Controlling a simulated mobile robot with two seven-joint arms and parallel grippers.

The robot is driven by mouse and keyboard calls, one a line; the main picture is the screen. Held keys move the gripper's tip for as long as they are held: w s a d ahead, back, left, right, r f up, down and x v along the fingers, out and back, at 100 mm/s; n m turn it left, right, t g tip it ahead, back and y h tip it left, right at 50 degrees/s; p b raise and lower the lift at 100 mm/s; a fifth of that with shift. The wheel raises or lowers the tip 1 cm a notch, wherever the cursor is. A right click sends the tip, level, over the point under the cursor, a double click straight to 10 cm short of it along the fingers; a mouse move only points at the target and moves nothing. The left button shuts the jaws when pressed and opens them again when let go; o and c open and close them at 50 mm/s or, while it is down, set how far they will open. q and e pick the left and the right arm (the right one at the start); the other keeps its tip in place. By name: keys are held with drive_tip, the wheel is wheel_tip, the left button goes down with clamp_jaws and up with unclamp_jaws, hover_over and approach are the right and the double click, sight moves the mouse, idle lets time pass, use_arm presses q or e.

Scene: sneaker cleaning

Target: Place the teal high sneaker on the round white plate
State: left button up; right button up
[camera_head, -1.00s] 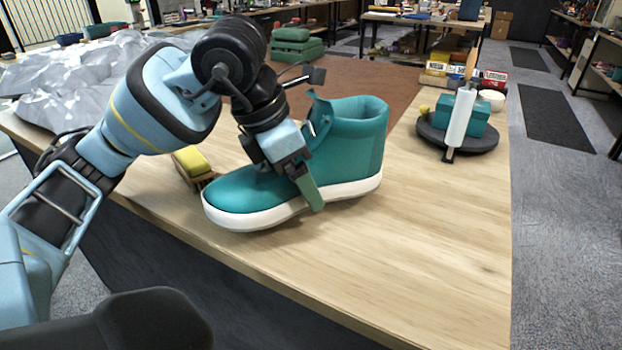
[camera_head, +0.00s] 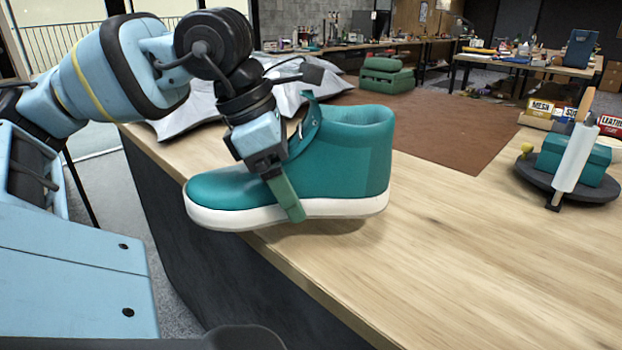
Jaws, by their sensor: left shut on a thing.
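The teal high sneaker (camera_head: 350,165) has a white sole and is roughly upright, with its toe to the left. My left gripper (camera_head: 286,196) comes from above and is shut on the sneaker's near side, by the laces area. One green finger shows on the outside; the other is hidden by the shoe. The toe reaches out past the table's near edge, and a shadow under the heel suggests the sole is a little off the wood. I see no round white plate in this view. My right gripper is not in view.
The wooden table (camera_head: 450,255) is bare to the right of the sneaker. A dark round tray (camera_head: 540,180) there holds a teal box (camera_head: 592,160) and a white roller. Behind lie a brown mat (camera_head: 450,125), a crumpled grey sheet (camera_head: 185,122) and green cases (camera_head: 387,75).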

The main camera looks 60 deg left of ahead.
use_arm(q)
drive_tip(key=shift+s+a+r, duration=0.1)
drive_tip(key=shift+s+a, duration=0.4)
drive_tip(key=shift+s, duration=0.15)
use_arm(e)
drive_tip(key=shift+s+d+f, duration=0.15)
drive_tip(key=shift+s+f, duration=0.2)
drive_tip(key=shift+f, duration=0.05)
